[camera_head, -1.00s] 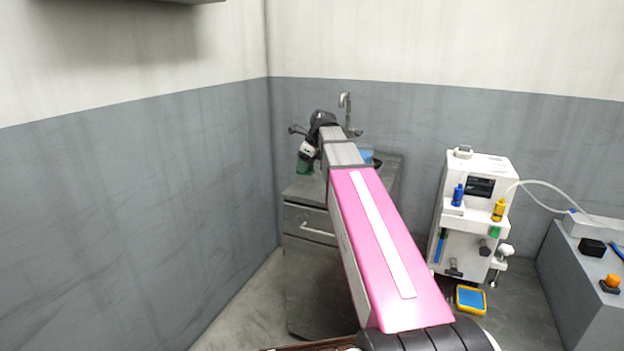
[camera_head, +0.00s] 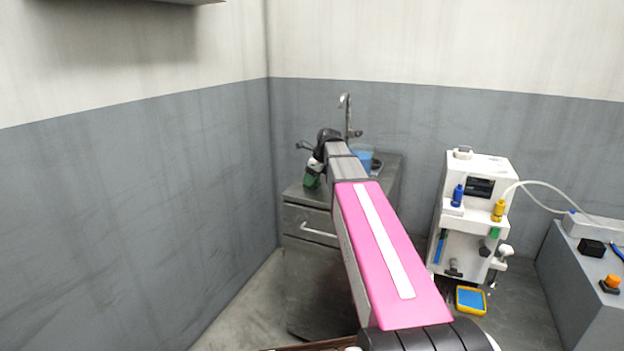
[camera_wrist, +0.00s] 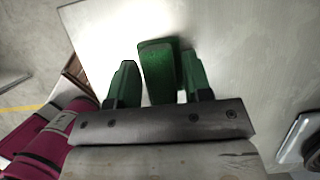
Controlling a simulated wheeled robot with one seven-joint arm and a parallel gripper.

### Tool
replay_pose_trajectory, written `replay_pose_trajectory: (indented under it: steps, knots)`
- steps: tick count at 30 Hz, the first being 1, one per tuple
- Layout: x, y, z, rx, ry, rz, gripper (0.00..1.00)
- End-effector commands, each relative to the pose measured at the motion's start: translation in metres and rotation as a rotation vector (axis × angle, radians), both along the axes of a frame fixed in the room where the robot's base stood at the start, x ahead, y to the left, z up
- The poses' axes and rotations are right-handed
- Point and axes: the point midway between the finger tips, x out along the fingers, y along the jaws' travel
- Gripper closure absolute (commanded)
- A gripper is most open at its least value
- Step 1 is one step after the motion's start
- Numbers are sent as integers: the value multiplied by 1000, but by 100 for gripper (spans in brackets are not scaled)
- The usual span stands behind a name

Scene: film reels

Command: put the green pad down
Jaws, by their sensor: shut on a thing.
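The green pad (camera_wrist: 158,70) is between the two green fingers of my gripper (camera_wrist: 155,76) in the wrist view. My gripper is shut on it, though a gap seems to show at the left finger from this angle. Below is the pale grey metal top of the cabinet (camera_wrist: 240,60). In the head view my gripper (camera_head: 312,181) is small and green, over the front left part of the cabinet top. The pad cannot be told from the fingers there. Whether the pad touches the top cannot be told.
A blue container (camera_head: 363,155) and a tap (camera_head: 347,115) are at the back of the cabinet, beyond my arm. A white machine (camera_head: 478,215) with blue and yellow bottles stands right. A yellow-rimmed blue tray (camera_head: 471,300) lies below it. Walls close the left and back.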

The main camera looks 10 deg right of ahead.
Motion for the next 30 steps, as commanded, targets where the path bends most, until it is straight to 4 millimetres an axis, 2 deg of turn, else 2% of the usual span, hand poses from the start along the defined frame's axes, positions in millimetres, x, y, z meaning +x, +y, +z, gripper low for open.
replay_pose_trajectory:
  steps: [5, 6, 7, 8, 20, 30]
  knots:
    - [0, 0, -3, 0, 0, 0, 80]
    - [0, 0, -2, 0, 0, 0, 41]
    - [0, 0, -2, 0, 0, 0, 32]
    - [0, 0, -2, 0, 0, 0, 29]
    - [-1, -1, 4, 0, 0, 0, 29]
    - [-12, -19, 55, 0, -2, -2, 29]
